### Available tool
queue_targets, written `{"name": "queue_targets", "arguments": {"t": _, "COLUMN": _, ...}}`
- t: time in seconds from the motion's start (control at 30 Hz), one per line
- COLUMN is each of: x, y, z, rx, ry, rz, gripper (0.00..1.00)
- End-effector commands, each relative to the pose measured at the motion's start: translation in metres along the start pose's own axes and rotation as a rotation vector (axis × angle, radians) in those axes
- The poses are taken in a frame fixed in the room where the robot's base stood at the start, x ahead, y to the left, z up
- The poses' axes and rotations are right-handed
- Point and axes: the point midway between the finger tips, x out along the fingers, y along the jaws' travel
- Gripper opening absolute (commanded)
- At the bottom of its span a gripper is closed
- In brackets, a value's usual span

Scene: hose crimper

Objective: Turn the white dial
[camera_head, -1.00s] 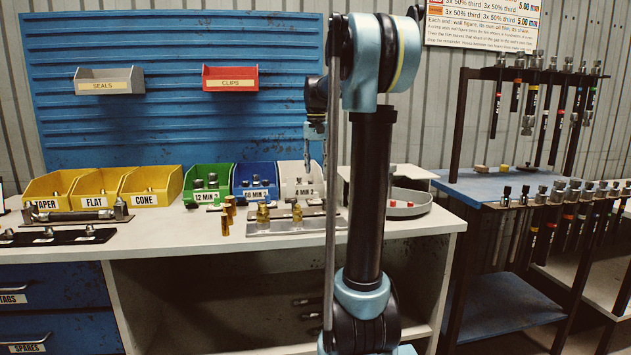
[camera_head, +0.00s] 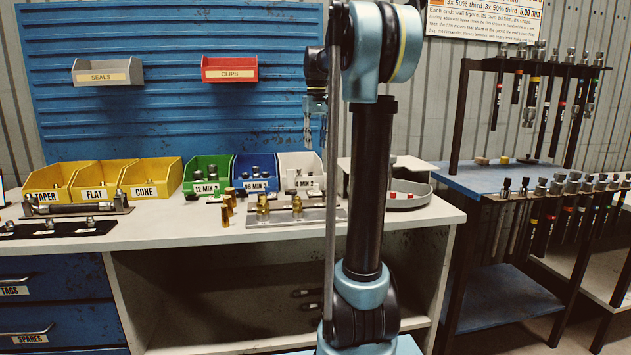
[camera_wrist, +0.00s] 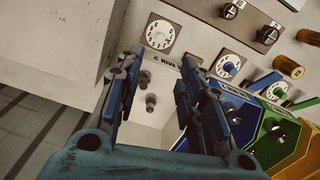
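The white dial (camera_wrist: 159,35) shows in the wrist view as a round white face with dark marks, a pale knob and a dark plate around it. It lies just beyond the tips of my gripper (camera_wrist: 160,62), which is open, with nothing between its fingers. The dial and fingers look apart. Below the dial is the white bin (camera_wrist: 142,134), holding dark fittings. In the head view my gripper (camera_head: 314,118) hangs above the white bin (camera_head: 300,163), at the back of the bench. I cannot make out the white dial there.
In the wrist view, a blue-knobbed dial (camera_wrist: 228,66) and a green-knobbed dial (camera_wrist: 278,91) stand to the right of the white one. The blue bin (camera_wrist: 232,124) is close beside my right finger. Brass fittings (camera_wrist: 285,66) stand on the bench.

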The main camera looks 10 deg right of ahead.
Motion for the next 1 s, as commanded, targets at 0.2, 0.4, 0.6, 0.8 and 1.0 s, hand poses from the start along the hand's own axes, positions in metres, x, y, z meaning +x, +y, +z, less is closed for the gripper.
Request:
{"name": "queue_targets", "arguments": {"t": 0.2, "x": -0.017, "y": 0.0, "z": 0.001, "rx": -0.215, "ry": 0.0, "rz": 0.0, "gripper": 0.35}}
{"name": "queue_targets", "arguments": {"t": 0.4, "x": -0.011, "y": 0.0, "z": 0.001, "rx": -0.254, "ry": 0.0, "rz": 0.0, "gripper": 0.35}}
{"name": "queue_targets", "arguments": {"t": 0.6, "x": 0.018, "y": 0.0, "z": 0.001, "rx": -0.252, "ry": 0.0, "rz": 0.0, "gripper": 0.35}}
{"name": "queue_targets", "arguments": {"t": 0.8, "x": 0.053, "y": 0.0, "z": 0.001, "rx": -0.251, "ry": 0.0, "rz": 0.0, "gripper": 0.35}}
{"name": "queue_targets", "arguments": {"t": 1.0, "x": 0.089, "y": 0.0, "z": 0.001, "rx": -0.251, "ry": 0.0, "rz": 0.0, "gripper": 0.35}}
